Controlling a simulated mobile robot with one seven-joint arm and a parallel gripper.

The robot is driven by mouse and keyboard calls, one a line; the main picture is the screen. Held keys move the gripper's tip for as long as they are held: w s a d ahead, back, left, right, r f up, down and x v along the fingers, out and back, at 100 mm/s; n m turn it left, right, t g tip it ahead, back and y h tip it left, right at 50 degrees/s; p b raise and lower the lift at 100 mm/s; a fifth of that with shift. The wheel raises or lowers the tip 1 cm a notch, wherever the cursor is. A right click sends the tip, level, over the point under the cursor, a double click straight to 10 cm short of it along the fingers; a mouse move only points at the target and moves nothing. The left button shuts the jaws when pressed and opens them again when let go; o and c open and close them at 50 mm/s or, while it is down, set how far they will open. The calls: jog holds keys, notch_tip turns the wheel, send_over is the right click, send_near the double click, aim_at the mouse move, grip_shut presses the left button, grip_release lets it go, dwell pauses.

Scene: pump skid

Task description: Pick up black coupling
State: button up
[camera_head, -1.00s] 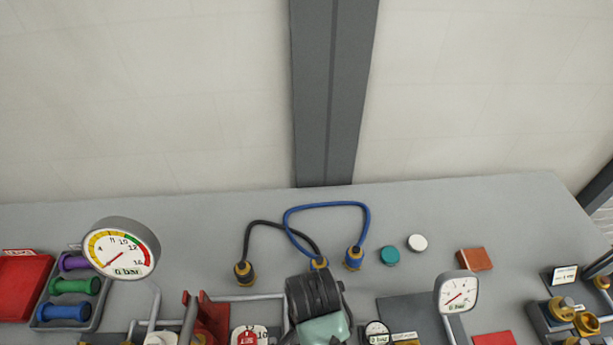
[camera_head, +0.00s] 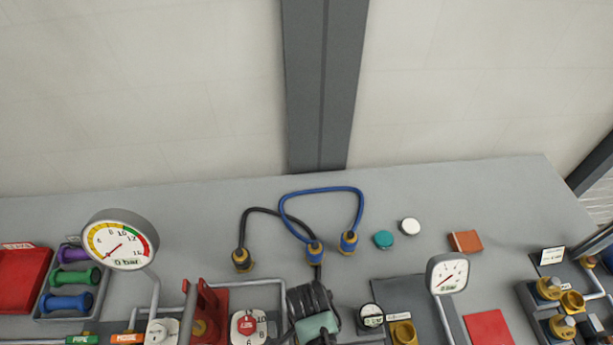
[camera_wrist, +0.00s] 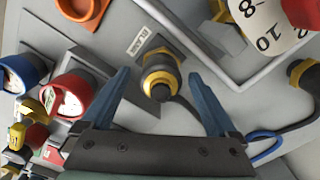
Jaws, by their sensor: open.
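In the wrist view a dark coupling with a yellow ring (camera_wrist: 160,82) stands between the two blue fingers of my gripper (camera_wrist: 159,76). The fingers are spread, one on each side, with space between them and the coupling. A dark hose runs from it to the lower right. In the head view a black hose (camera_head: 275,211) has a black and yellow coupling (camera_head: 242,259) at its left end. Its other end runs down behind my wrist, which hides my fingers there.
A blue hose (camera_head: 322,190) with two yellow-ringed ends lies close by. A grey pipe (camera_wrist: 195,45) passes beside the coupling. A large gauge (camera_head: 119,245), a smaller gauge (camera_head: 447,274) and a red bracket (camera_head: 207,312) stand around. The back of the bench is mostly clear.

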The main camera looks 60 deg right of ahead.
grip_shut()
dwell(0.4)
jog(key=shift+r, duration=0.1)
notch_tip(320, 180, up, 10)
jog(key=shift+f+b, duration=0.1)
jog(key=shift+b, duration=0.4)
